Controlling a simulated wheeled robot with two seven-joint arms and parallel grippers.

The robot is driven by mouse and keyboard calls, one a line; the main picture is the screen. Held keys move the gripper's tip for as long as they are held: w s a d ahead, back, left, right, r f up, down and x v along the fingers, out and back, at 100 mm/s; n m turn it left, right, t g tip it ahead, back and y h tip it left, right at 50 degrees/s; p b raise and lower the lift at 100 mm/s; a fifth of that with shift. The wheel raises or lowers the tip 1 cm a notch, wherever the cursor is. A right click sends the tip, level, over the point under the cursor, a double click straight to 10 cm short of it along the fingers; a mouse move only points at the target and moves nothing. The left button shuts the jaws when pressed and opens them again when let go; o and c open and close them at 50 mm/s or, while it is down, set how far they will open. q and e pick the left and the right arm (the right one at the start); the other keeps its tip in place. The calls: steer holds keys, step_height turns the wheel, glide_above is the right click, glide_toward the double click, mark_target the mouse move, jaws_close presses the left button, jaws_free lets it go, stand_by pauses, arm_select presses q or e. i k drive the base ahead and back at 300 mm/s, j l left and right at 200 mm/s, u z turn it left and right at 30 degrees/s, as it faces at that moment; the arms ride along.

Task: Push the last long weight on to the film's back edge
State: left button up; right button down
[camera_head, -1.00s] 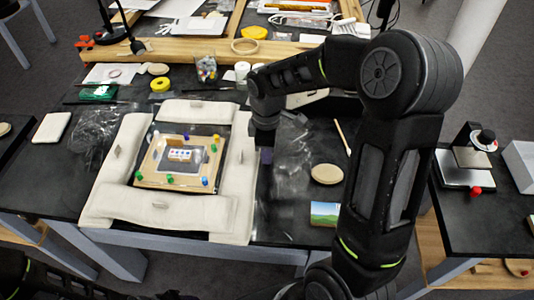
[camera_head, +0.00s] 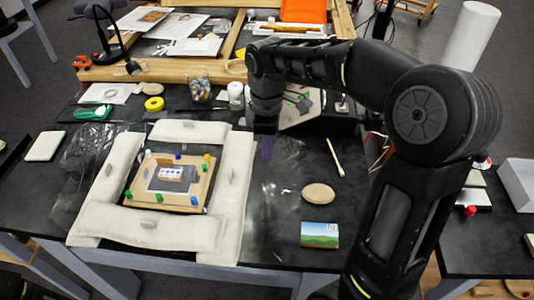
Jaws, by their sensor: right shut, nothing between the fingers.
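Four long cream cloth weights frame a board (camera_head: 170,183) with coloured pegs: the back weight (camera_head: 188,131), left weight (camera_head: 108,180), front weight (camera_head: 145,230) and right weight (camera_head: 235,185). The back weight lies across the far side, between the upper ends of the two side weights. Clear film (camera_head: 92,150) shows crumpled on the left and right (camera_head: 275,180) of the frame; its edge under the weights is hard to make out. My left gripper is out of view.
A round tan disc (camera_head: 318,193), a landscape picture card (camera_head: 320,234) and a thin stick (camera_head: 335,157) lie to the right. A yellow tape roll (camera_head: 154,104), a jar (camera_head: 200,88) and a wooden beam (camera_head: 160,70) stand behind.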

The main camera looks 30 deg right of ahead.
mark_target(165, 130)
steer(key=k, duration=1)
